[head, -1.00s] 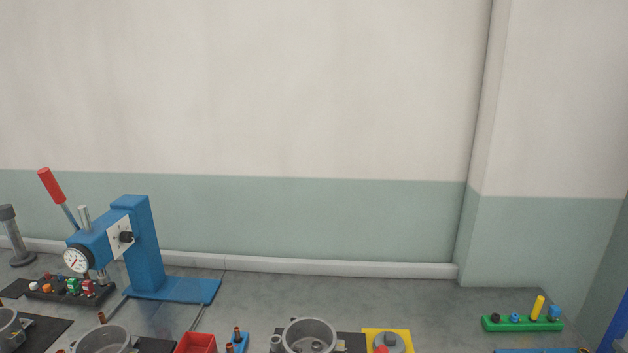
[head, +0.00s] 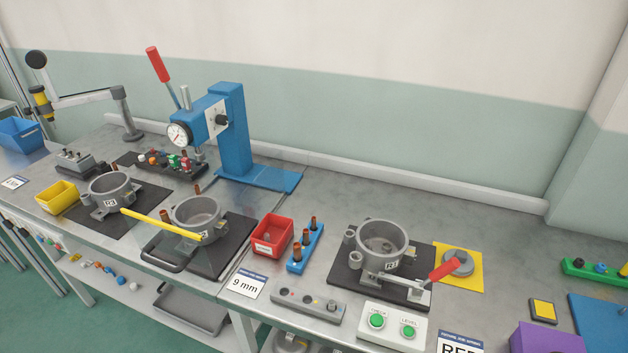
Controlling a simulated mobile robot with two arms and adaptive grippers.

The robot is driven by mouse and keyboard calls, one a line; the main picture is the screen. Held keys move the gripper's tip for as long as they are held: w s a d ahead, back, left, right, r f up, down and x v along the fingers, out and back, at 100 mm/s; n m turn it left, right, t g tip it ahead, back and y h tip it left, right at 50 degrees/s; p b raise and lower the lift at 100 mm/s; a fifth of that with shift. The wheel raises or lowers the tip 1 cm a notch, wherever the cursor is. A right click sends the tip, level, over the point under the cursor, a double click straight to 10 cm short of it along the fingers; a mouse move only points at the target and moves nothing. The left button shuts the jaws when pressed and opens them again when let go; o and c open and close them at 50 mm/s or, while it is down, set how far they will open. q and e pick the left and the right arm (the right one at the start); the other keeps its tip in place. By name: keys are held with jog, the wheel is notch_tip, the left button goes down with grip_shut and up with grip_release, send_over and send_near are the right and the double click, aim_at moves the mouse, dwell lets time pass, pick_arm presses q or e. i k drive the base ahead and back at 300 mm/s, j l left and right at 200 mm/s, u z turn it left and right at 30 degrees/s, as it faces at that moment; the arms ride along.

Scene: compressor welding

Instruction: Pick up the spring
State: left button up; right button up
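I cannot make out a spring anywhere in the head view. Small dark parts lie inside the right grey compressor housing (head: 381,240), too small to tell apart. A red bin (head: 272,235) stands left of a blue rack (head: 306,248) that holds copper-coloured pieces upright. The inside of the red bin is mostly hidden by its walls. Neither of my grippers is in view.
A blue lever press (head: 233,140) with a red handle stands at the back. Two more grey housings (head: 196,217) (head: 109,190) sit on black mats at left.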

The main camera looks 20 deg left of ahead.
aim_at(332, 309)
jog(key=i+j, duration=0.15)
jog(key=i, duration=0.35)
jog(key=i+j+z, duration=0.15)
jog(key=i, duration=0.3)
